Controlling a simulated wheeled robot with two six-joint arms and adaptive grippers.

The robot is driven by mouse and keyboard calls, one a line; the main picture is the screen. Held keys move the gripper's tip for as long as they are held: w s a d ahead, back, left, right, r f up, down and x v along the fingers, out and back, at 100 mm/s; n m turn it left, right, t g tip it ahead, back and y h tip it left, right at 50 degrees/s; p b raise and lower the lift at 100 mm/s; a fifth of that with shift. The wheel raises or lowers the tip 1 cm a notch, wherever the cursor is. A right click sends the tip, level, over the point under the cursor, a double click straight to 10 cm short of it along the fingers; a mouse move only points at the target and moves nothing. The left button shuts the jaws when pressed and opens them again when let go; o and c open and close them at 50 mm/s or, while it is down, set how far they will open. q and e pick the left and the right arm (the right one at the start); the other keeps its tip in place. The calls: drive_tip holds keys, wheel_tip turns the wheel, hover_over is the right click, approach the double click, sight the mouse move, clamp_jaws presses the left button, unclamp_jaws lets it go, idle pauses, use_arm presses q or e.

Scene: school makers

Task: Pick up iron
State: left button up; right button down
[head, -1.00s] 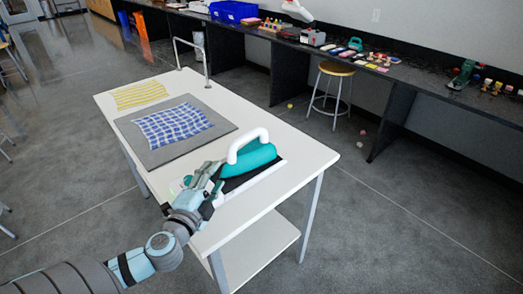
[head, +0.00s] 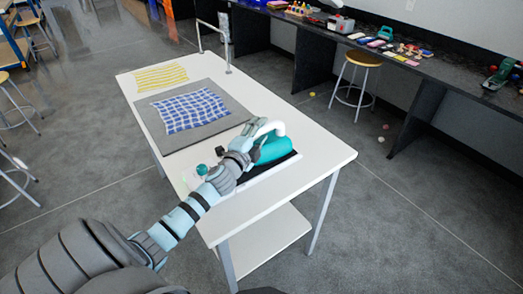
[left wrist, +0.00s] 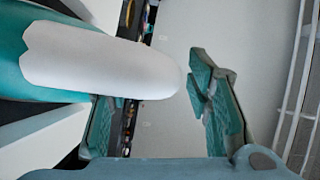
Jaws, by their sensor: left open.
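The iron (head: 275,149) has a teal body and a white looped handle. It rests on a dark pad with a white rim near the right edge of the white table (head: 312,168). My left gripper (head: 257,126) is open at the iron's handle, and my wrist hides part of the iron. In the left wrist view the white handle (left wrist: 100,66) reaches from the left across the space between the open fingers (left wrist: 155,110). It covers part of the left finger; the right finger stands apart from it. My right gripper is not in view.
A grey mat (head: 219,130) with a blue checked cloth (head: 190,110) lies beyond the gripper, with a yellow striped cloth (head: 160,77) behind it. A metal rail (head: 228,50) rises from the table's far end. A stool (head: 362,60) stands by the dark counter (head: 420,80).

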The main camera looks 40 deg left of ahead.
use_arm(q)
drive_tip(key=shift+w, duration=0.25)
clamp_jaws()
drive_tip(key=shift+r, duration=0.1)
